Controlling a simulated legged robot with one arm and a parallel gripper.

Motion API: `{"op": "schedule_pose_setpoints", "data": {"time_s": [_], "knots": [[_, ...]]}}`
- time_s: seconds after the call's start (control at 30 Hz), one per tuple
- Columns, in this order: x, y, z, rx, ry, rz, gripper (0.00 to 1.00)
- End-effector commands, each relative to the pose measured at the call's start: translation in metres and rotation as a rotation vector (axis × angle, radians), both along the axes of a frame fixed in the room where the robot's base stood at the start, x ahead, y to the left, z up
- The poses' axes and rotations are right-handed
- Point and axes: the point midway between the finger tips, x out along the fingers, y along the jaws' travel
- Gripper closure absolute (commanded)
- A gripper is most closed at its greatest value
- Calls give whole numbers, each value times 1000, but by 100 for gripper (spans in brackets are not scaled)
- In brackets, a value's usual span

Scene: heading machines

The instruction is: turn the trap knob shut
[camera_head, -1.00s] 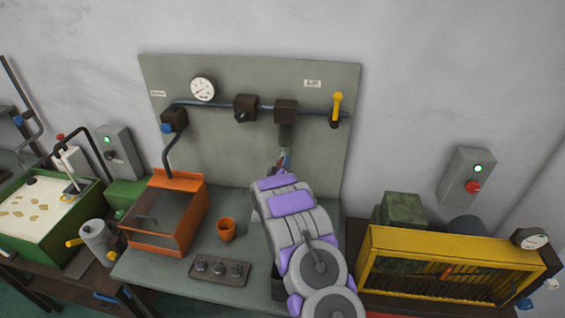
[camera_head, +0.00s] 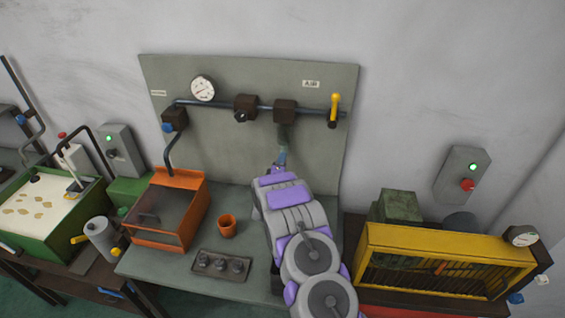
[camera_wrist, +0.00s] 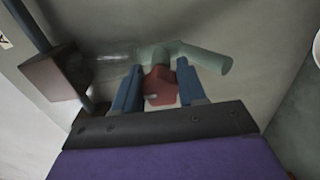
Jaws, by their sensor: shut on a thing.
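The trap knob (camera_wrist: 158,85) is a small red piece, seen in the wrist view between the two blue fingers of my gripper (camera_wrist: 160,92). My gripper is shut on it. A grey-green spout or pipe (camera_wrist: 205,58) sticks out just behind the knob. In the head view my gripper (camera_head: 282,158) reaches up to just below the grey-green trap body (camera_head: 285,134), which hangs under a dark block (camera_head: 285,111) on the air line. The knob is mostly hidden by the fingers there, and its turn angle cannot be told.
The upright panel (camera_head: 225,150) carries a gauge (camera_head: 203,88), more dark blocks and a yellow lever (camera_head: 335,104). An orange box (camera_head: 167,212), an orange cup (camera_head: 227,226) and a dark tray (camera_head: 221,265) stand left of my arm. A yellow machine (camera_head: 447,260) stands right.

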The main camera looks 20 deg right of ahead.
Motion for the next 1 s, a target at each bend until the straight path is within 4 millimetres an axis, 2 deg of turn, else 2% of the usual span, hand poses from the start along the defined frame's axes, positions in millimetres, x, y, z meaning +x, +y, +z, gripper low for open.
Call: {"op": "schedule_pose_setpoints", "data": {"time_s": [0.53, 0.57, 0.8, 1.0], "knots": [[0, 3, -4, -20, 24, 6, 90], [0, 4, -4, -20, 24, 6, 58], [-1, 2, -2, -20, 19, 4, 35], [-2, 1, 0, -20, 16, 2, 34]]}}
